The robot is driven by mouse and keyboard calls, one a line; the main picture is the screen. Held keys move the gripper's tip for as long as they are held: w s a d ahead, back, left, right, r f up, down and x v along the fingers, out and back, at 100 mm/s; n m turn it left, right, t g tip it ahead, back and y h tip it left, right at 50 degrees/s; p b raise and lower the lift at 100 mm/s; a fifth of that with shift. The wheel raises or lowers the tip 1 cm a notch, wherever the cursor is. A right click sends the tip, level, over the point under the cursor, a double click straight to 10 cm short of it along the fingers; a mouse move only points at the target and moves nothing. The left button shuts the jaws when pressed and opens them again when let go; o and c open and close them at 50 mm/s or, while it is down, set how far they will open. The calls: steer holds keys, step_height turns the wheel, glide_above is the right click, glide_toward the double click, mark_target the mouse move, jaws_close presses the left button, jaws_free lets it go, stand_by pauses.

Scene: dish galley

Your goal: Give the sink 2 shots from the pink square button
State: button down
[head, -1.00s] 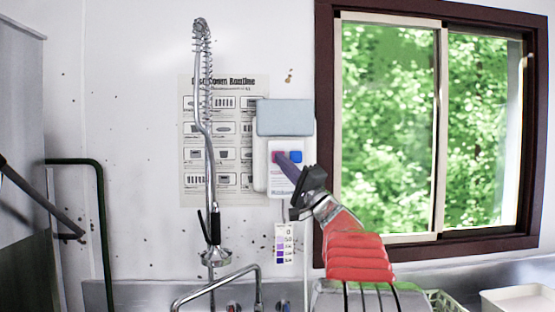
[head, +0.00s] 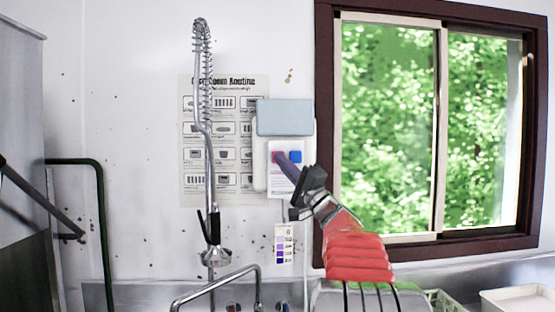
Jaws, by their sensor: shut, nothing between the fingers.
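The dispenser (head: 285,118) on the wall has a grey-blue top and a white panel with two square buttons. The pink square button (head: 279,157) is on the left and a blue square button (head: 295,157) is on the right. My gripper (head: 283,163) is shut and empty, its purple fingers pointing up and left. The fingertips are at the pink button and hide part of it; I cannot tell whether they touch it. The sink itself is hidden below; its faucet (head: 222,287) shows at the bottom.
A spring spray hose (head: 208,140) hangs left of the dispenser, in front of a poster (head: 188,185). A colour test strip chart (head: 284,245) hangs below the dispenser. A window (head: 390,130) is at right. A green crate (head: 445,302) and a white tub (head: 518,300) stand at lower right.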

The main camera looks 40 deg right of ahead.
steer(key=shift+w+d, duration=0.15)
steer(key=shift+w+d, duration=0.15)
steer(key=shift+w+d, duration=0.45)
steer(key=shift+w, duration=0.05)
stand_by(2.1)
steer(key=shift+s+a, duration=0.7)
steer(key=shift+s, duration=0.15)
steer(key=shift+w+d, duration=0.75)
steer(key=shift+w, duration=0.2)
stand_by(1.8)
steer(key=shift+s, duration=0.1)
steer(key=shift+s+a, duration=0.75)
steer(key=shift+s, duration=0.1)
stand_by(0.3)
